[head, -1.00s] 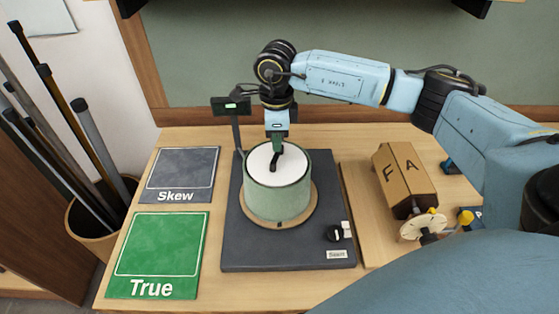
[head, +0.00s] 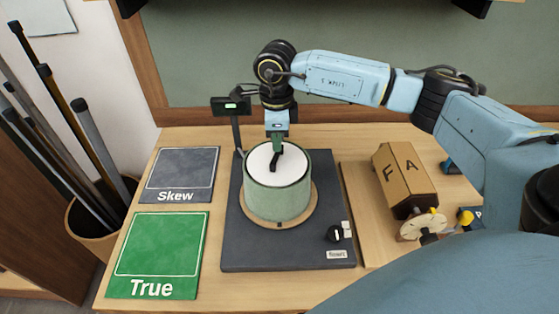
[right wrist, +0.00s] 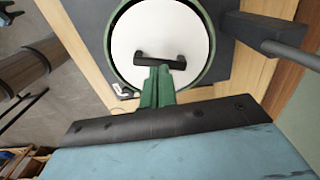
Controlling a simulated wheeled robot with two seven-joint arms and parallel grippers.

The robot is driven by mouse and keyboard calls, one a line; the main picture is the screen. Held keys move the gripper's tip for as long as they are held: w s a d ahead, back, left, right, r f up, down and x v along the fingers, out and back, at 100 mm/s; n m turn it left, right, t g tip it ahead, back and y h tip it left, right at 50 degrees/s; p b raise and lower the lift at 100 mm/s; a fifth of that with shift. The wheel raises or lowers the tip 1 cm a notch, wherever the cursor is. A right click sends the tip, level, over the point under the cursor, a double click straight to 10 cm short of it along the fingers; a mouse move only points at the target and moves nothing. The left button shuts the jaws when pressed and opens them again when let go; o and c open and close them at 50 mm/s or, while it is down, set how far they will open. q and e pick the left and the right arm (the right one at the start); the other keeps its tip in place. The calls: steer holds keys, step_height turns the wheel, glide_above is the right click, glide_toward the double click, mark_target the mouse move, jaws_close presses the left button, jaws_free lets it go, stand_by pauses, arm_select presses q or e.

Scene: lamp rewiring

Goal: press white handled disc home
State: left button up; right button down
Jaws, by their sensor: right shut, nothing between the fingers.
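The white disc (head: 263,162) with a black bar handle (head: 274,161) lies in the top of a green drum (head: 278,200). The drum stands on a wooden ring on a dark base plate (head: 290,256). My right gripper (head: 278,150) is shut and points down at the back part of the disc, by the handle. In the right wrist view the disc (right wrist: 160,28) sits inside the drum's rim, and the green fingers (right wrist: 158,72) are together beside the handle (right wrist: 160,60). I cannot tell whether the fingertips touch the handle. My left gripper is not in view.
A green "True" mat (head: 156,255) and a grey "Skew" mat (head: 180,172) lie on the left. A small display on a post (head: 232,106) stands behind the drum. A cardboard box (head: 404,178) and a cream dial (head: 422,226) are on the right. A bin of poles (head: 92,225) stands at far left.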

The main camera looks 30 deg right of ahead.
steer(key=shift+f+b, duration=0.75)
steer(key=shift+f, duration=0.15)
steer(key=shift+s+f, duration=0.15)
steer(key=shift+f, duration=0.05)
stand_by(1.1)
steer(key=shift+r, duration=0.1)
steer(key=shift+r+p, duration=0.3)
steer(key=shift+r, duration=0.3)
steer(key=shift+r+p, duration=1.6)
steer(key=shift+r, duration=1.4)
